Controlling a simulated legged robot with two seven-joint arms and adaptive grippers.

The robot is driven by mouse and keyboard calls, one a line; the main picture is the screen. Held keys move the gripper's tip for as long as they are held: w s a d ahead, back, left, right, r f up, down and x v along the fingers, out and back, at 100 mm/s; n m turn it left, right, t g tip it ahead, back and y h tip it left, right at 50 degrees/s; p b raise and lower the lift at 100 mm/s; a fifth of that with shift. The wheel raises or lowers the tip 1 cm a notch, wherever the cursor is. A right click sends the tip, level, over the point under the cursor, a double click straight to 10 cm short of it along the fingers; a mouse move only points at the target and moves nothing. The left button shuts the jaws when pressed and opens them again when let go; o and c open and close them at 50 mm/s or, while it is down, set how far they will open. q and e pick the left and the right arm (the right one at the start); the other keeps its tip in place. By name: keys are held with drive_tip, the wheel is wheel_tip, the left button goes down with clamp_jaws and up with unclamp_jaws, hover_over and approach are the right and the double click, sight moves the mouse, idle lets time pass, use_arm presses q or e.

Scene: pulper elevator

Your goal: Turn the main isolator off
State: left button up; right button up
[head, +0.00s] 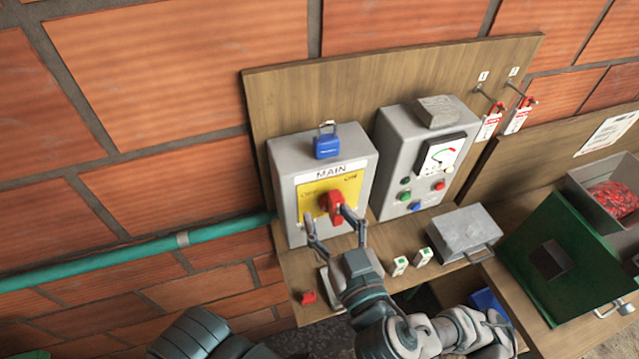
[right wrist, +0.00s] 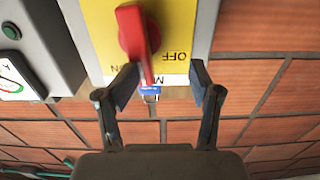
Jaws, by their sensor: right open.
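The main isolator is a grey box (head: 287,187) with a MAIN label, a yellow plate (head: 312,190) and a red rotary handle (head: 333,205). The handle looks roughly upright in the head view. Contact cannot be told. My left gripper is not in view.
A blue padlock (head: 327,147) is on the isolator box's top. A grey panel (head: 398,140) with a meter and buttons stands to its right. Red tags (head: 518,115) hang on hooks. A grey metal box (head: 464,232) and a green bin (head: 560,255) occupy the right.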

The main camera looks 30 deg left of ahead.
sight(339, 209)
drive_tip(key=w, duration=0.2)
drive_tip(key=w+d, duration=0.1)
drive_tip(key=shift+w+d+r, duration=0.1)
drive_tip(key=shift+w, duration=0.25)
drive_tip(key=shift+s+a, duration=0.2)
drive_tip(key=shift+a, duration=0.7)
drive_tip(key=shift+s+a, duration=0.1)
drive_tip(key=shift+a, duration=0.25)
drive_tip(key=shift+c, duration=0.8)
drive_tip(key=shift+a, duration=0.15)
drive_tip(key=c, duration=0.4)
drive_tip(key=shift+d, duration=0.6)
drive_tip(key=c, duration=0.3)
drive_tip(key=shift+a, duration=0.1)
